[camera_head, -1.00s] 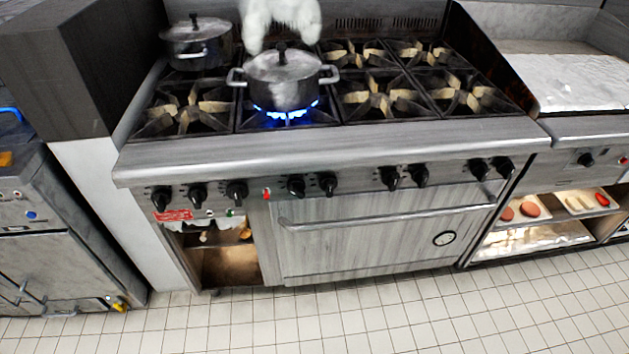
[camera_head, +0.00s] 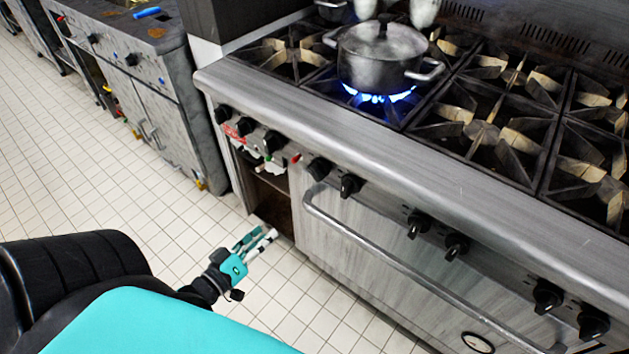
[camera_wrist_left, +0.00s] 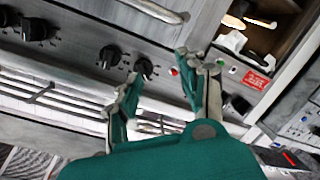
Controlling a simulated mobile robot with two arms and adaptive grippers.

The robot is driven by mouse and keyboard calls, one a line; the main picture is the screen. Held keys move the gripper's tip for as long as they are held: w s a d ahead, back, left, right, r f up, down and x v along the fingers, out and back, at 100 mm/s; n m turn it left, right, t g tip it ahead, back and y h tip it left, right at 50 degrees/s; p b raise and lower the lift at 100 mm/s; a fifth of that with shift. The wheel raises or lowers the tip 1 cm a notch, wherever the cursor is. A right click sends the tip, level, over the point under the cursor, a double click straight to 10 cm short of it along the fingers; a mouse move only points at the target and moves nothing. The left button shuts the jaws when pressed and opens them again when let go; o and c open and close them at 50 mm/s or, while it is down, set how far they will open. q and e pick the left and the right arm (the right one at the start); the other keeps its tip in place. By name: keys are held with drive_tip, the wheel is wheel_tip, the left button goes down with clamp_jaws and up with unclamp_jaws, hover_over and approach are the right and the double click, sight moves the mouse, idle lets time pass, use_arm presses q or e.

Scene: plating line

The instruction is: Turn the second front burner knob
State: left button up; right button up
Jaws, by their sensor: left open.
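A row of black knobs runs along the stove's front panel. One knob (camera_head: 319,168) sits just right of a small red light, and a second knob (camera_head: 350,185) is beside it. In the left wrist view these two appear as a knob (camera_wrist_left: 145,68) near my fingertips and its neighbour (camera_wrist_left: 109,55). A grey pot (camera_head: 383,55) stands on the second front burner, with a blue flame (camera_head: 378,97) under it. My left gripper (camera_head: 263,236) is open and empty, low in front of the stove and apart from the knobs. My right gripper is not in view.
An oven door handle (camera_head: 400,255) sticks out below the knobs. An open compartment (camera_head: 272,200) lies under the left end of the panel. Another counter unit (camera_head: 150,90) stands farther left. The tiled floor (camera_head: 90,150) between is clear.

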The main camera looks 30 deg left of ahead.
use_arm(q)
drive_tip(key=t+h, duration=0.1)
drive_tip(key=t, duration=0.1)
approach(313, 176)
drive_tip(key=shift+n, duration=0.3)
drive_tip(key=w, duration=0.9)
drive_tip(key=shift+w+d+r, duration=0.2)
drive_tip(key=shift+d+r, duration=0.05)
drive_tip(key=shift+d, duration=0.15)
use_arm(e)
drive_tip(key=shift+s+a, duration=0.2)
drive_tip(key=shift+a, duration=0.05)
use_arm(q)
clamp_jaws()
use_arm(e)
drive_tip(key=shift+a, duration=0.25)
